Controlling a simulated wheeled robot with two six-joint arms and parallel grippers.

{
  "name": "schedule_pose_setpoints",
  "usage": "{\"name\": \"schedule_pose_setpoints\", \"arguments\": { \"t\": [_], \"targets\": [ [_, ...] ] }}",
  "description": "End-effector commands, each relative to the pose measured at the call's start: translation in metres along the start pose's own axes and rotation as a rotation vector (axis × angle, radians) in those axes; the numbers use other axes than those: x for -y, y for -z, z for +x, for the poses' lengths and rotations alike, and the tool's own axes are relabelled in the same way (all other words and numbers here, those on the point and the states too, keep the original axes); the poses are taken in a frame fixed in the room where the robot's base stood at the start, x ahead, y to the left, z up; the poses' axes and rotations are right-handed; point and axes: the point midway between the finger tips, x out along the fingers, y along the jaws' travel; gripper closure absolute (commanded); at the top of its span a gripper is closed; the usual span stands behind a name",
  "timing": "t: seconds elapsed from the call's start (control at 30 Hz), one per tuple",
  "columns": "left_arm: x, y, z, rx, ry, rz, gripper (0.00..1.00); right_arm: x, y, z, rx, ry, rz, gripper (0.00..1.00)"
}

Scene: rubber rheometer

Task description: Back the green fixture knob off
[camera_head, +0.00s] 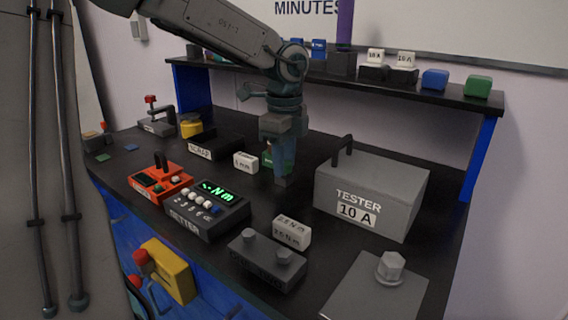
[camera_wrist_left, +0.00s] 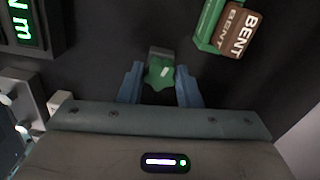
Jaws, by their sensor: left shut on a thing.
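The green fixture knob (camera_wrist_left: 160,75) shows in the left wrist view, a lobed knob with a pale mark on it. A small grey block (camera_wrist_left: 160,52) lies right against it, partly covered. My left gripper (camera_wrist_left: 158,86) has its blue fingers on either side of the knob and is shut on it. In the head view my left gripper (camera_head: 283,172) points down at the black bench between the meter and the grey tester box. The knob is hidden behind the fingers there. My right gripper is not in view.
The tester box (camera_head: 370,190) stands right of the gripper. The meter (camera_head: 205,208) with its green display is at left. A small white block (camera_head: 246,162) is close by. A green and brown block marked BENT (camera_wrist_left: 238,30) lies near the knob. A shelf (camera_head: 400,85) runs behind.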

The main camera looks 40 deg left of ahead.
Motion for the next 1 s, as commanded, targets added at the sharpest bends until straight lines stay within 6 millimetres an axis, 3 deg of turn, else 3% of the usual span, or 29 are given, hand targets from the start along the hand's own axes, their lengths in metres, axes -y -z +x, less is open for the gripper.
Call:
{"name": "schedule_pose_setpoints", "arguments": {
  "t": [0.33,0.7,1.0],
  "targets": [
    [-0.0003,0.0001,0.0005,0.0,-0.001,-0.026,0.92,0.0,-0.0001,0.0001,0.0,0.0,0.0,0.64],
    [-0.0005,0.0001,0.0006,0.0,-0.001,-0.384,0.92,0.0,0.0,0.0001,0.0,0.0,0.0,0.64],
    [-0.0006,0.0002,0.0007,0.0,-0.001,-0.416,0.92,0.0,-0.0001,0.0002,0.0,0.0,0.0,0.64]
  ]
}}
